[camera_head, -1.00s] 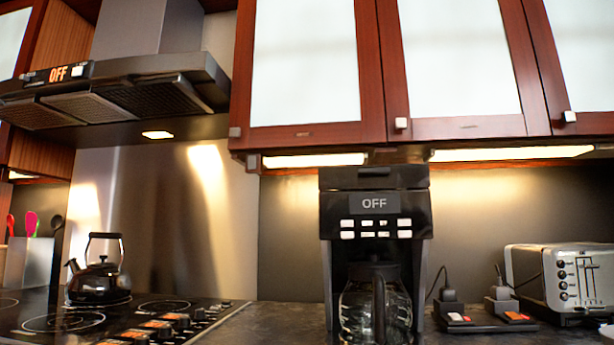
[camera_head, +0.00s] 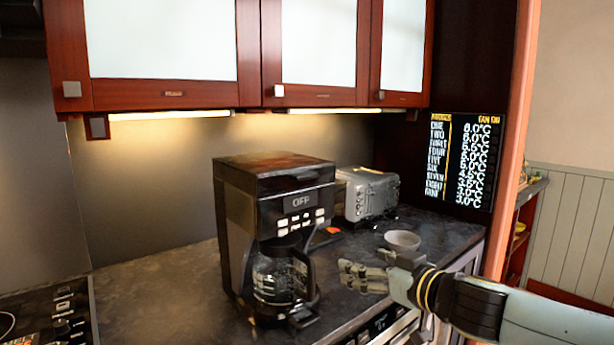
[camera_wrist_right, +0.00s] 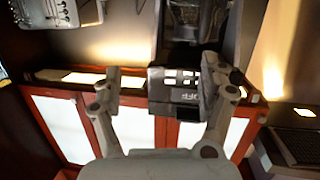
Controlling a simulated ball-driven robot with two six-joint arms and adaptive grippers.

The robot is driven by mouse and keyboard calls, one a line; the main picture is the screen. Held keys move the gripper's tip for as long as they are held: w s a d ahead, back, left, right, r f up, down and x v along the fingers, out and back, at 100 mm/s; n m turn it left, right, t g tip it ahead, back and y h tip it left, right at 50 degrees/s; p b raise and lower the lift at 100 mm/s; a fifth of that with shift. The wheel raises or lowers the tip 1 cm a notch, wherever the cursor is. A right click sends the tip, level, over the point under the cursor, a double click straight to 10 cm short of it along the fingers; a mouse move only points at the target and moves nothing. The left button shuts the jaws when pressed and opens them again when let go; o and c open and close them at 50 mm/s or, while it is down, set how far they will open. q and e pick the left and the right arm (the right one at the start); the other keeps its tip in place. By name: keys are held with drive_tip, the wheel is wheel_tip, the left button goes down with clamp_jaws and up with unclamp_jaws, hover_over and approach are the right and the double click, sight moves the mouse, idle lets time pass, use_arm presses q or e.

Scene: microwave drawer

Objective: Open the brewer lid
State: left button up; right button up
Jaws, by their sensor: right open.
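The brewer (camera_head: 245,215) is a black coffee maker standing on the dark counter. Its lid (camera_head: 275,165) is the flat dark top and lies shut. The front panel (camera_head: 300,203) reads OFF and has several white buttons. The glass carafe (camera_head: 275,278) sits in the brewer, its black handle facing out. My right gripper (camera_head: 352,276) is open and empty, to the right of the carafe and lower than the lid, apart from the brewer. In the right wrist view the picture is upside down; the brewer panel (camera_wrist_right: 180,78) shows between the open fingers. My left gripper is not in view.
A silver toaster (camera_head: 368,195) stands behind the brewer to the right. A small bowl (camera_head: 403,240) is on the counter near my right gripper. Cabinets (camera_head: 185,95) hang above the brewer with a gap. Counter left of the brewer (camera_head: 160,290) is clear.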

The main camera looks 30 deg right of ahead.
sight(308, 177)
drive_tip(key=a+r+t+y+p, duration=0.1)
drive_tip(key=a+r+p, duration=0.15)
drive_tip(key=r, duration=0.55)
drive_tip(key=a+r+t+y+p, duration=0.1)
drive_tip(key=a+r, duration=0.2)
drive_tip(key=r, duration=0.5)
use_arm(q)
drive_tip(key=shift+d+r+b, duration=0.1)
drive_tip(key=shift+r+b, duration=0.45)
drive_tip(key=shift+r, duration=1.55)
use_arm(e)
drive_tip(key=shift+n, duration=0.4)
drive_tip(key=shift+w+a+f, duration=0.1)
drive_tip(key=shift+w, duration=1.75)
drive_tip(key=shift+w+a+f, duration=0.1)
drive_tip(key=shift+w+f, duration=0.05)
drive_tip(key=shift+w, duration=1.65)
drive_tip(key=shift+w+a+f, duration=0.1)
drive_tip(key=shift+w, duration=1.75)
drive_tip(key=shift+c, duration=0.3)
clamp_jaws()
